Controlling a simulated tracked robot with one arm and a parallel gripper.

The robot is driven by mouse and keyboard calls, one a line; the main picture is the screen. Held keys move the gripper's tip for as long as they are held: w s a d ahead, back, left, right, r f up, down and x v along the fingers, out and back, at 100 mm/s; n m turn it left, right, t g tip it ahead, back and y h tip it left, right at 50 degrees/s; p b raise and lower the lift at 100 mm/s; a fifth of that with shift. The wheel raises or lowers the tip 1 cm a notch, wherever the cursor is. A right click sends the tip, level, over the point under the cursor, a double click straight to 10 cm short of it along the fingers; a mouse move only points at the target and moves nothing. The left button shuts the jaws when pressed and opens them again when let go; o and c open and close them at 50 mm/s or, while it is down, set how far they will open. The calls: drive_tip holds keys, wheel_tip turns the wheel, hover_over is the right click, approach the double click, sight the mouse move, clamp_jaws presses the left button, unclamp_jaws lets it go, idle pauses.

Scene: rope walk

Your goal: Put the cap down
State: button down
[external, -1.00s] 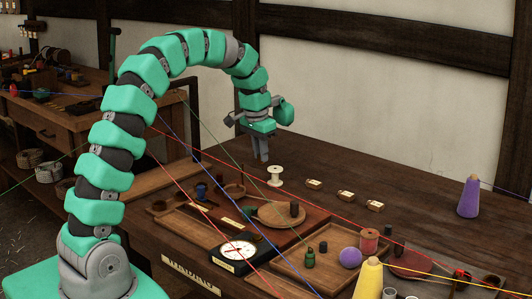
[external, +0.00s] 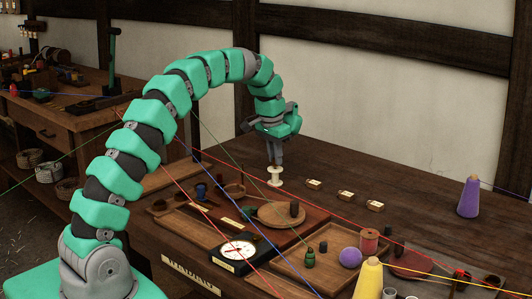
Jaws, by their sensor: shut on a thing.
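My gripper (external: 276,161) points straight down with its grey fingers together, just over the white spool (external: 275,177). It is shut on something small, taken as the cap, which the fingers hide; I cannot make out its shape. The fingertips overlap the top of the spool in this view, and I cannot tell whether they touch it or are a little behind or in front. The spool stands upright on the dark bench.
Several small tan-topped blocks (external: 345,195) lie right of the spool. A round wooden plate (external: 281,214) and a dial scale (external: 238,252) are nearer the camera. A purple cone (external: 469,198) stands at right. Coloured threads cross the bench. The bench behind the blocks is clear.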

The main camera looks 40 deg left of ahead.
drive_tip(key=shift+f, duration=0.4)
drive_tip(key=c, duration=1.4)
unclamp_jaws()
drive_tip(key=shift+o, duration=0.2)
wheel_tip(320, 180, up, 12)
drive_tip(key=s+p, duration=0.1)
drive_tip(key=shift+s+a, duration=0.15)
drive_tip(key=shift+s, duration=0.1)
